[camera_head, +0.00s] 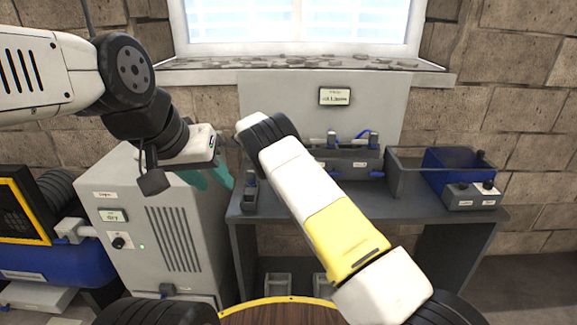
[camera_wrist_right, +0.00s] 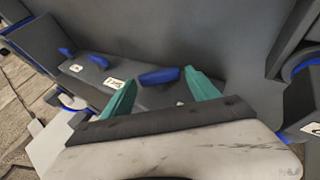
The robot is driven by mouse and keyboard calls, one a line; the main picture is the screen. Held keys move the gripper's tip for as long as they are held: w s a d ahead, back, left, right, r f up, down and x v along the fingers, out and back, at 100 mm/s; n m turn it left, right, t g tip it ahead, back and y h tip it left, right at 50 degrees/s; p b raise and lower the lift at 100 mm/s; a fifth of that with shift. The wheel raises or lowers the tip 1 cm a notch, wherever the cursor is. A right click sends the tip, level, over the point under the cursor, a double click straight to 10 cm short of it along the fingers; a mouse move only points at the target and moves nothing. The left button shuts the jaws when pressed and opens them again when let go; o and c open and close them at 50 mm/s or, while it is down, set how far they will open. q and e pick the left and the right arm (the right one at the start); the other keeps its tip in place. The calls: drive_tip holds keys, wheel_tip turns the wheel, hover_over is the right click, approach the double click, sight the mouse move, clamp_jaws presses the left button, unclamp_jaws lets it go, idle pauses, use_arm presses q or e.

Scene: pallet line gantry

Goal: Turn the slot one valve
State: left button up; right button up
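In the right wrist view, a blue valve handle (camera_wrist_right: 160,77) lies between the teal fingertips of my right gripper (camera_wrist_right: 160,86). The fingers are apart, with gaps to the handle. Two more blue handles, one in the middle (camera_wrist_right: 98,61) and one farther left (camera_wrist_right: 67,52), sit on the same grey block, with white labels too small to read. I cannot tell which is slot one. In the head view, the grey valve block (camera_head: 350,162) stands on the bench, partly hidden by my right forearm; my right gripper is hidden there. My left gripper (camera_head: 210,177) is open and empty above the grey cabinet.
The grey bench (camera_head: 440,218) carries an open grey tray with a blue bin (camera_head: 455,165) and a small labelled box (camera_head: 470,197) on the right. A grey cabinet (camera_head: 165,225) with a knob stands left of the bench. A sign (camera_head: 334,96) hangs on the back panel.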

drive_tip(key=shift+o, duration=0.6)
drive_tip(key=shift+r, duration=0.1)
drive_tip(key=v, duration=0.7)
drive_tip(key=shift+s+a+r, duration=0.15)
drive_tip(key=shift+a+r, duration=0.05)
drive_tip(key=shift+r, duration=0.05)
drive_tip(key=shift+c, duration=0.4)
